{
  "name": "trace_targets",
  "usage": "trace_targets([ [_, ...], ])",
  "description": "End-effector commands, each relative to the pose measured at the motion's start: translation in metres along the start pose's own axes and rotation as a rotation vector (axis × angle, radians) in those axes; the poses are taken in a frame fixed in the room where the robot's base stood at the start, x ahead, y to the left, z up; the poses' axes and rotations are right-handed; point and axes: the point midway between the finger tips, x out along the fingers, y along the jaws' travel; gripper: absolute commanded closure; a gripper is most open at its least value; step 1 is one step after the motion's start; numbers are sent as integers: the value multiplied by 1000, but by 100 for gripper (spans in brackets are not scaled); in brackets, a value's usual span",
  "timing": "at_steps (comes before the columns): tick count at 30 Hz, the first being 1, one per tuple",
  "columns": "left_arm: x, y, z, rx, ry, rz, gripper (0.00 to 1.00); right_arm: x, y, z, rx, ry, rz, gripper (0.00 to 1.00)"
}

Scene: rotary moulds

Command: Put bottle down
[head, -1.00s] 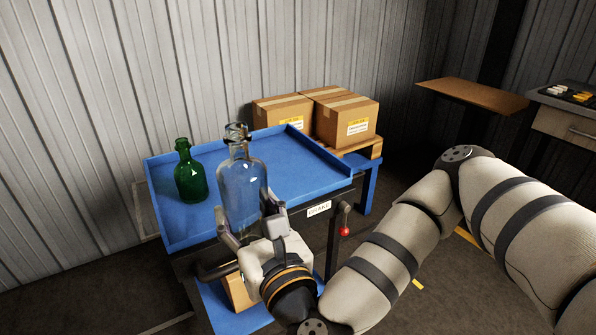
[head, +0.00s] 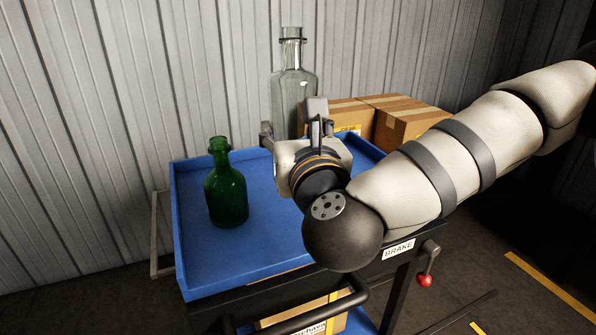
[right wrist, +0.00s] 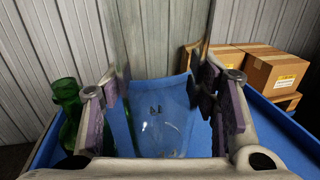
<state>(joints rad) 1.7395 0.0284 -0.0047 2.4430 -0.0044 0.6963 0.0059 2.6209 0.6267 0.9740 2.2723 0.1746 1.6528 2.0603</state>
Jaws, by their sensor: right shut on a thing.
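A clear glass bottle (head: 293,88) stands upright in the grasp of my right gripper (head: 292,128), over the back part of the blue cart tray (head: 262,259). In the right wrist view the clear bottle (right wrist: 160,125) fills the space between the two padded fingers of my right gripper (right wrist: 162,105), which are shut on it. The bottle's base is hidden behind the gripper in the head view, so I cannot tell whether it touches the tray. A green bottle (head: 227,186) stands upright on the tray's left side and also shows in the right wrist view (right wrist: 68,105). My left gripper is not in view.
Cardboard boxes (head: 408,122) stand behind the tray on the right. The corrugated wall (head: 120,100) rises behind the cart. The tray has a raised rim, and its front left is clear. A red-knobbed brake lever (head: 425,280) hangs at the cart's front right.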

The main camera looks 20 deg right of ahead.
Motion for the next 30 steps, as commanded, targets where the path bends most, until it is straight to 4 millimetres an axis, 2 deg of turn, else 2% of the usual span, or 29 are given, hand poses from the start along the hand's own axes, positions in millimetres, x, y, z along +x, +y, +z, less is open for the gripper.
trace_targets([
  [1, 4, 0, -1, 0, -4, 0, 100, 8, -4, -16, -3, 3, -1, 93],
  [3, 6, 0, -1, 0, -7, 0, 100, 19, -9, -30, -3, 4, 0, 93],
  [11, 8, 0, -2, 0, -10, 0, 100, 37, -18, -53, -2, 1, 1, 93],
  [16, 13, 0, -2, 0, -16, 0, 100, 39, -19, -84, -3, 3, 4, 93],
  [27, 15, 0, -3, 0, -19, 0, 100, 39, -19, -90, -1, 1, 3, 93],
  [28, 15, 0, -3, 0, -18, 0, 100, 39, -19, -90, -2, 4, 3, 38],
  [30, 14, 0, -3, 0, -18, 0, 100, 39, -19, -90, -2, 4, 3, 25],
])
